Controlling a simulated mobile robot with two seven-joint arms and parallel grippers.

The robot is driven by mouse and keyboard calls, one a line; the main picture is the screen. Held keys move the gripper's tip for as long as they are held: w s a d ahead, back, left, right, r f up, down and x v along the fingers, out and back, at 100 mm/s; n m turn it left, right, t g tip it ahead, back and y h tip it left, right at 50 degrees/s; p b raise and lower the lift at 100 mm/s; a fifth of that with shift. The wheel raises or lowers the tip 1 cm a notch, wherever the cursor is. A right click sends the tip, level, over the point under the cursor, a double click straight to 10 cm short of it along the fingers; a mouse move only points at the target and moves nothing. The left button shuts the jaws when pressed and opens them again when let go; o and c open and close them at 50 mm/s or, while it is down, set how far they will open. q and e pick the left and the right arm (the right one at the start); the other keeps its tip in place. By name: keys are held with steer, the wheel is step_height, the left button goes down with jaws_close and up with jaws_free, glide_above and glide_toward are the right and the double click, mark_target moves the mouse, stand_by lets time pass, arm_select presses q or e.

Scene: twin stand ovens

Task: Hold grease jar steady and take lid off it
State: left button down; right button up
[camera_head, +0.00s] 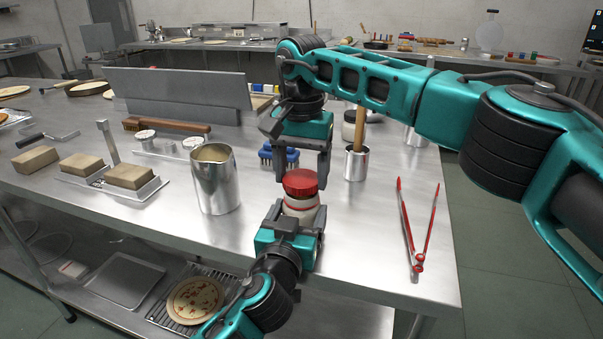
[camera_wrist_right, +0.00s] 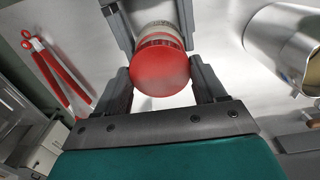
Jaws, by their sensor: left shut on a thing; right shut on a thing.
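The grease jar (camera_head: 301,208) is a pale jar with a red band, upright over the front part of the steel table. Its red lid (camera_head: 301,182) is at its top; I cannot tell whether it is loose. My left gripper (camera_head: 298,218) comes from below and is shut on the jar's body, hiding its lower part. My right gripper (camera_head: 301,175) points down from above, shut on the lid. In the right wrist view, the lid (camera_wrist_right: 160,72) sits between the fingers of my right gripper (camera_wrist_right: 162,88), with the jar's body (camera_wrist_right: 157,32) beyond it.
A metal pitcher (camera_head: 215,180) stands left of the jar. A steel cup (camera_head: 356,163) with a wooden handle and a blue brush (camera_head: 279,156) are behind it. The table's front edge is close; a pizza (camera_head: 195,300) sits below.

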mark_target(302, 178)
steer(key=shift+r, duration=2)
arm_select(q)
jaws_free()
steer(key=shift+s, duration=0.1)
